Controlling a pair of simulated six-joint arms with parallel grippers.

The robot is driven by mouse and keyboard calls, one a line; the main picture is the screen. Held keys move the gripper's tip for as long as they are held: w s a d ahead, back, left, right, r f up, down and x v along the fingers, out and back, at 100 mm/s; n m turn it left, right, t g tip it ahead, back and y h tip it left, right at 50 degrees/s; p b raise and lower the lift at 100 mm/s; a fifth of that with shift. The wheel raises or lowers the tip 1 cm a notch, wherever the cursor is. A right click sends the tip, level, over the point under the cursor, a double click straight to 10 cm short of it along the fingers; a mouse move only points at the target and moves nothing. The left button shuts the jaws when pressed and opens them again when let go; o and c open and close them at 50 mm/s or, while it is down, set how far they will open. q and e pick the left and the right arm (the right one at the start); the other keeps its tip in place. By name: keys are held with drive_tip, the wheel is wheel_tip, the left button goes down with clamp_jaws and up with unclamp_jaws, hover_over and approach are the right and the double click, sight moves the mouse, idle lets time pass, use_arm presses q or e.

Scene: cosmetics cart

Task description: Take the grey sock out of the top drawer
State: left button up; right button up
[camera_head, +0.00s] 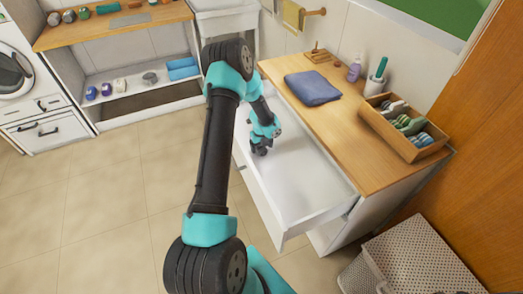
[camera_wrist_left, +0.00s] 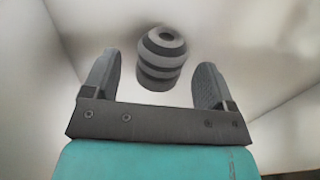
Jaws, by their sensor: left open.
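The top drawer (camera_head: 305,190) is pulled open from the wooden-topped cabinet, and its white floor looks bare toward the near end. The grey sock (camera_wrist_left: 162,58), rolled up with dark and light grey bands, lies on the drawer floor in the left wrist view. My left gripper (camera_head: 260,148) reaches down into the drawer and is open. In the wrist view its two fingers stand on either side of the sock, with gaps between. In the head view I cannot make out the sock; the gripper hides that spot. My right gripper is not in view.
On the cabinet top (camera_head: 340,140) are a folded blue cloth (camera_head: 313,88), a wooden box of rolled socks (camera_head: 405,130), a purple bottle (camera_head: 354,70) and a cup with a brush (camera_head: 376,80). A perforated basket (camera_head: 420,255) stands at the right. The drawer walls surround the gripper.

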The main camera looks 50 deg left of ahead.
use_arm(q)
wheel_tip(320, 180, down, 2)
drive_tip(key=shift+f, duration=0.1)
idle(0.4)
drive_tip(key=c, duration=1)
wheel_tip(320, 180, up, 10)
drive_tip(key=shift+r, duration=0.1)
idle(0.6)
